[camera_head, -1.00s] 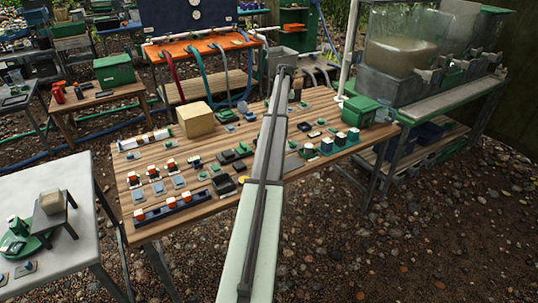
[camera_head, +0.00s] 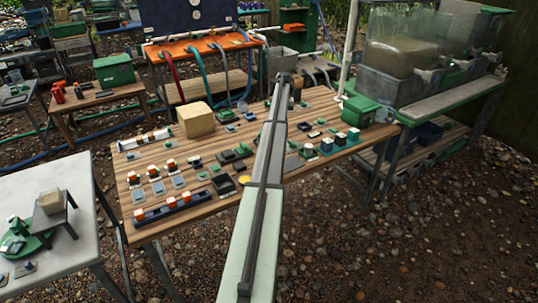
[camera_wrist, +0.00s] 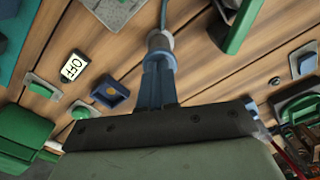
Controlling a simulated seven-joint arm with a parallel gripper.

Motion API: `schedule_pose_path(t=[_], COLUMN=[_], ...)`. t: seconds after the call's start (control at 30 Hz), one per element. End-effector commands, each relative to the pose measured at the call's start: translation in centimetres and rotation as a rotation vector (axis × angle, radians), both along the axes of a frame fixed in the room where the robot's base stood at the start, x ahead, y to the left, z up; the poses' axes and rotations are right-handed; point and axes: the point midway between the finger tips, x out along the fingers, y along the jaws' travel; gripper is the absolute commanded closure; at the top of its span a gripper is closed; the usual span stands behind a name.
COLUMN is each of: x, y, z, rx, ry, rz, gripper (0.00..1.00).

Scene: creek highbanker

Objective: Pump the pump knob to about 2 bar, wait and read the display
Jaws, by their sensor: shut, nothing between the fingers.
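In the wrist view my gripper (camera_wrist: 158,66) points down at the plank table with its narrow blue-grey fingers shut and empty. A round grey fitting (camera_wrist: 160,40), possibly the pump knob, shows right at the fingertips, with a thin blue-green line running up from it. I cannot tell whether the fingers touch it. A small white display (camera_wrist: 74,66) to the left reads "OFF" in black, turned at an angle. In the head view my arm hides the gripper and the spot below it.
The wooden table (camera_head: 225,205) carries several small switches and blocks. A tan block (camera_head: 196,119) and a green box (camera_head: 361,110) stand on it. In the wrist view a blue square socket (camera_wrist: 112,93) and a green upright part (camera_wrist: 236,25) flank the fingers.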

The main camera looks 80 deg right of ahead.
Motion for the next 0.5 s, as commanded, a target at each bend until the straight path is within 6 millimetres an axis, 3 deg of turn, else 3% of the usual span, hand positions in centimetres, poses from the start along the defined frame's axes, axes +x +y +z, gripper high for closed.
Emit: schedule_pose_path(t=[0.27, 0.5], x=[0.0, 0.0], y=[0.0, 0.0], z=[1.0, 3.3], rx=[0.001, 0.000], ry=[0.000, 0.000], rz=[0.000, 0.000], gripper=[1.00, 1.00])
